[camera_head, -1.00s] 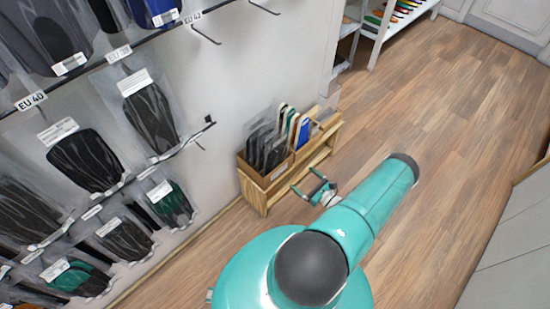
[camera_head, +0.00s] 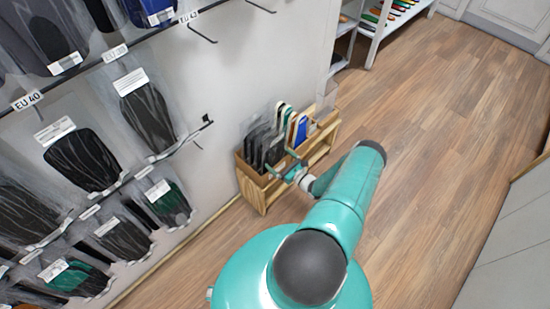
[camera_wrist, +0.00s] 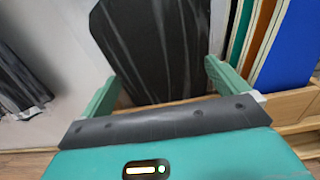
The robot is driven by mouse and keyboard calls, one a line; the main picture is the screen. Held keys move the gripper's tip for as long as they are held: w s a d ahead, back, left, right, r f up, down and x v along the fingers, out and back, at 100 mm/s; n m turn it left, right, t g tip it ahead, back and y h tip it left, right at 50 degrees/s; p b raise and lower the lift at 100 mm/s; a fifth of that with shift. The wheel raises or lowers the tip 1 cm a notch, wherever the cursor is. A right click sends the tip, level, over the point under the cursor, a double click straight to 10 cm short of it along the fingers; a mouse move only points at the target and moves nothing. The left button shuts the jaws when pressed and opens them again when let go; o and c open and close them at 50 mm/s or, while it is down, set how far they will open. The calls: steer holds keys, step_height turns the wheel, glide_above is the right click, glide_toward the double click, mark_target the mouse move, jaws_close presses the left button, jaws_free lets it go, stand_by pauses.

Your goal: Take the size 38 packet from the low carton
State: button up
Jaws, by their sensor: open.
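The low carton (camera_head: 254,174) stands in the left part of a low wooden rack by the wall and holds several dark insole packets (camera_head: 262,146) upright. My gripper (camera_head: 283,167) is open at the carton's front right. In the wrist view, a large dark insole packet (camera_wrist: 155,45) stands straight ahead, between my two green fingers (camera_wrist: 160,85). I cannot tell whether the fingers reach past its edges. No size mark is readable on the packets in the carton, so I cannot tell which is size 38.
Colored boards (camera_head: 296,125), blue, green and orange-edged, stand in the rack right of the carton, close to my right finger in the wrist view. Packets hang on wall hooks at left, under an EU 40 label (camera_head: 27,100). The wooden floor (camera_head: 430,130) at right is clear.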

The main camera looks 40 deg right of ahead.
steer(key=c, duration=1.1)
steer(key=shift+r, duration=0.1)
